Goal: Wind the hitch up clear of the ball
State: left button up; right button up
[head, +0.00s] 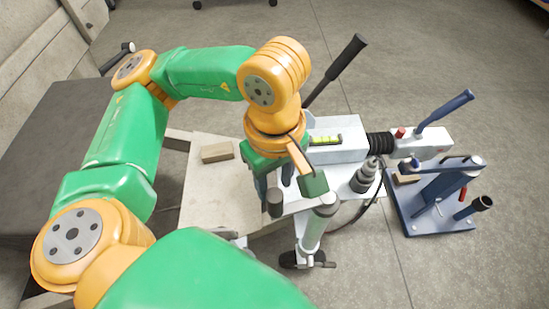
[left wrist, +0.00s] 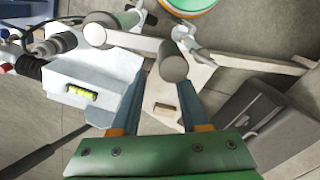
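The white hitch coupling head (head: 425,143) with its blue lever (head: 445,107) reaches over a blue stand (head: 430,210); I cannot make out the ball or any gap there. The jockey wheel post (head: 318,222) stands beside the drawbar, its wheel (head: 300,258) low on the floor. The dark crank knob (head: 275,204) is by my left gripper (head: 284,180). In the left wrist view the left gripper (left wrist: 161,80) is open, and the knob (left wrist: 173,58) shows at its fingertips, nearer the right finger; contact cannot be told. My right gripper is not in view.
A level vial (head: 325,139) sits on the white drawbar (head: 340,153), behind the black bellows (head: 380,144). A black lever (head: 336,72) rises beyond it. A wood block (head: 217,152) lies on a pale board (head: 205,200). Floor at the right is clear.

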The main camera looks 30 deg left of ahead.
pick_arm(q)
jog(key=o, duration=0.8)
jog(key=shift+s+d+r, duration=0.1)
jog(key=shift+d, duration=0.15)
jog(key=shift+c, duration=0.2)
jog(key=shift+a, duration=0.1)
